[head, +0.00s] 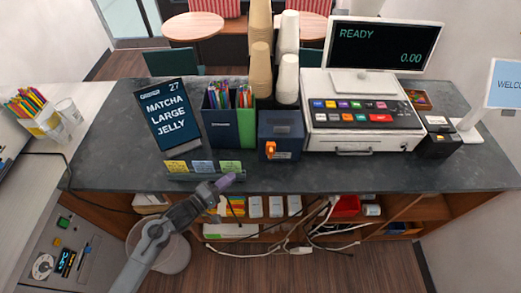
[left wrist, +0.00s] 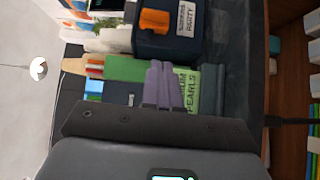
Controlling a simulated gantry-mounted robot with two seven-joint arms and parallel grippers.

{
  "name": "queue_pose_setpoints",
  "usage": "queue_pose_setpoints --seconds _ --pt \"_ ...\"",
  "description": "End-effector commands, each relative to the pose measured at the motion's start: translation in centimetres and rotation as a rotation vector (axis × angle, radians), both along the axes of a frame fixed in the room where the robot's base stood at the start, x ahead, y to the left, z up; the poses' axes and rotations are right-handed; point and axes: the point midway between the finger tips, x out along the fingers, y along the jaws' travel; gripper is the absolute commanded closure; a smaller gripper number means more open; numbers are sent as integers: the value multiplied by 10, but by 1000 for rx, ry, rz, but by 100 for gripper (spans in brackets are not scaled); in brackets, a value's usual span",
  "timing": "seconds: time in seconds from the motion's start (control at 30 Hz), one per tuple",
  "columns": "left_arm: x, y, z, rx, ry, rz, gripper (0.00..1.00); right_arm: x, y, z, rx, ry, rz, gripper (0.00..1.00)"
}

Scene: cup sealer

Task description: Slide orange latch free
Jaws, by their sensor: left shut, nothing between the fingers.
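The orange latch (head: 270,149) is on the front of a small dark blue box (head: 284,127) on the counter, just left of the cash register. In the left wrist view the orange latch (left wrist: 153,22) shows at the top, on the dark box with a white label. My left gripper (head: 226,182) is shut and empty, in front of the counter edge, below and left of the latch and apart from it. Its purple fingers (left wrist: 160,85) show in the left wrist view in front of the green card (left wrist: 135,68). My right gripper is not in view.
A card holder (head: 205,177) with yellow, blue and green cards stands at the counter's front edge near my left gripper. A pen and straw holder (head: 220,129) is left of the box, the register (head: 360,140) right of it. Cup stacks (head: 288,75) stand behind.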

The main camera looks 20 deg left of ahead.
Motion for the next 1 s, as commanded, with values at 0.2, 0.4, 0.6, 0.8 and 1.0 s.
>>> queue_pose_setpoints --seconds 0.2,0.4,0.6,0.8,1.0 --pt "5 5 14 -19 -11 -3 100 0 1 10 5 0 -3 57" --pt "5 5 13 -20 -12 -3 100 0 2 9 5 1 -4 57" --pt "6 4 14 -20 -12 -3 100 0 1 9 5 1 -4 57" --pt "19 -1 14 -21 -14 -3 100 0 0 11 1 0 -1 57" --pt "48 -15 16 -20 -15 -3 100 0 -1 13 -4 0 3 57"
